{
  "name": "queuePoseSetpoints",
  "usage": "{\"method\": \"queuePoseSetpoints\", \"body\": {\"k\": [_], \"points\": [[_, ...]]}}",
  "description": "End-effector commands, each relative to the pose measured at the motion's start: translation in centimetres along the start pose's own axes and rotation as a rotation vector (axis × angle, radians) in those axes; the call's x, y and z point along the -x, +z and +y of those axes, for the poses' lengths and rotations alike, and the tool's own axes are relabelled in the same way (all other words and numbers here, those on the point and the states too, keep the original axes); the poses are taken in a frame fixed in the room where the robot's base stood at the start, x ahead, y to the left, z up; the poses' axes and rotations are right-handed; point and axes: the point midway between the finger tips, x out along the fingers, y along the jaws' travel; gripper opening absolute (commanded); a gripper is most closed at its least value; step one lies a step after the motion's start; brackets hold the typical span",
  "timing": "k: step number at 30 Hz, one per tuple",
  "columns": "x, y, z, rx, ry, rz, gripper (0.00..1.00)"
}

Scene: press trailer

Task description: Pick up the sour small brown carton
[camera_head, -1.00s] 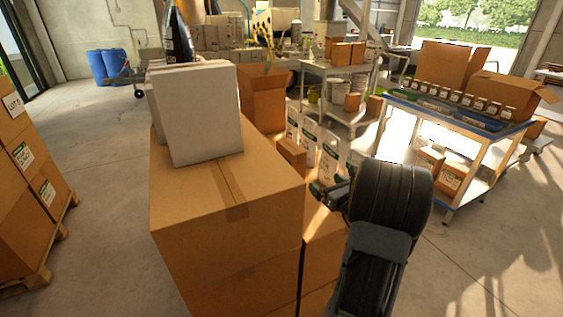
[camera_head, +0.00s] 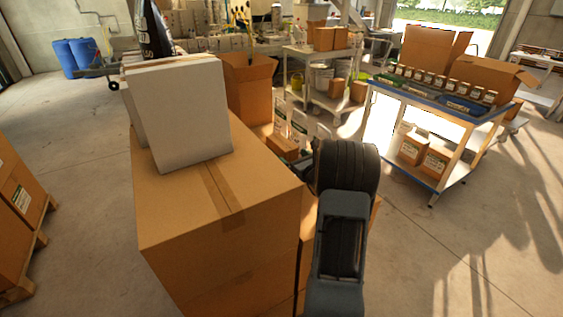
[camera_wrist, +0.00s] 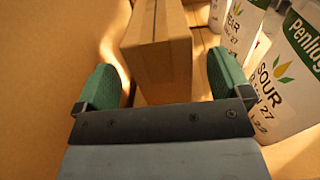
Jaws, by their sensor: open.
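A small brown carton (camera_wrist: 160,62) stands ahead of my gripper (camera_wrist: 164,82) in the wrist view, with its near end in line with the gap between the two green fingers. The fingers are open and nothing is gripped. No word shows on the carton faces in view. The carton also shows in the head view (camera_head: 282,148), behind the big box and beside white packs. In the head view my arm hides most of the gripper.
White packs (camera_wrist: 272,75) marked SOUR stand close on the right of the carton in the wrist view. A large brown box (camera_head: 215,210) rises on the left, bearing white panels (camera_head: 192,115). A cart (camera_head: 440,165) stands at right.

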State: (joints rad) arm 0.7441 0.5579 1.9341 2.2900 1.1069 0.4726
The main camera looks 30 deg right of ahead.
Motion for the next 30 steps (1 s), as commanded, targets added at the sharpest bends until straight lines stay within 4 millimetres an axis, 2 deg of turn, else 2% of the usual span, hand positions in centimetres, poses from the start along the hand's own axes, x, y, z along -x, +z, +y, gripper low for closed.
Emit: {"method": "queuePoseSetpoints", "body": {"k": [11,21,30], "points": [[-4.4,0.0,-0.1,0.001,-0.002,0.000,0.96],[-5.0,-0.2,-0.1,0.000,-0.003,0.000,0.96],[-4.9,-0.1,-0.1,0.000,-0.003,0.000,0.67]]}}
